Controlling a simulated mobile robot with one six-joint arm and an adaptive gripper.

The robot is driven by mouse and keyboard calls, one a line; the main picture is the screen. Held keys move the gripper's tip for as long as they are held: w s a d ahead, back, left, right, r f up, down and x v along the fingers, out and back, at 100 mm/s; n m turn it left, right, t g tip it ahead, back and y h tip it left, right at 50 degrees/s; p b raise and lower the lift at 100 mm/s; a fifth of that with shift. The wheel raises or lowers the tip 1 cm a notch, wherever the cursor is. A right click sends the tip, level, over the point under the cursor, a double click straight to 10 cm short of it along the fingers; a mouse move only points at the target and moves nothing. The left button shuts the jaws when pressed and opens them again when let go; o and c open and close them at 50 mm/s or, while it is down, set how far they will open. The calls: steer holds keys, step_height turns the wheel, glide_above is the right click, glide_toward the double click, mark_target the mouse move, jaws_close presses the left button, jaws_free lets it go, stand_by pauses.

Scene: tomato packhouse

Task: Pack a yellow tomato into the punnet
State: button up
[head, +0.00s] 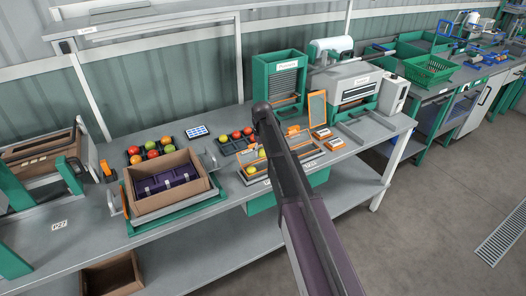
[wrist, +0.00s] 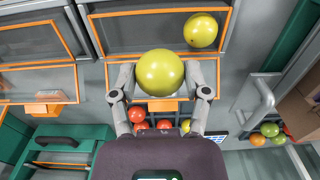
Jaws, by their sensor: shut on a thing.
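My gripper (wrist: 161,78) is shut on a yellow tomato (wrist: 160,72), with one finger on each side of it. In the wrist view the tomato looks large, over an orange-framed panel; I cannot tell how high it is held. A second yellow tomato (wrist: 201,30) lies at the panel's upper right corner; it also shows in the head view (head: 250,170). In the head view my arm hides most of the gripper. Dark purple containers with pale labels, apparently punnets (head: 166,181), sit in an open cardboard box (head: 145,206) on the left of the bench.
Black trays of red, orange and green tomatoes (head: 152,154) stand behind the box. A smaller tray with red tomatoes (wrist: 137,114) lies beyond the orange frame. A green machine (head: 279,80) and a grey one (head: 345,88) stand at the back. Bare bench (head: 70,251) shows at left.

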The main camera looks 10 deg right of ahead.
steer(key=shift+f+b, duration=2.55)
steer(key=shift+f, duration=0.25)
steer(key=o, duration=0.9)
steer(key=shift+c, duration=0.2)
steer(key=c, duration=0.3)
steer(key=shift+r, duration=0.15)
steer(key=shift+r+p, duration=2.9)
steer(key=shift+p, duration=0.15)
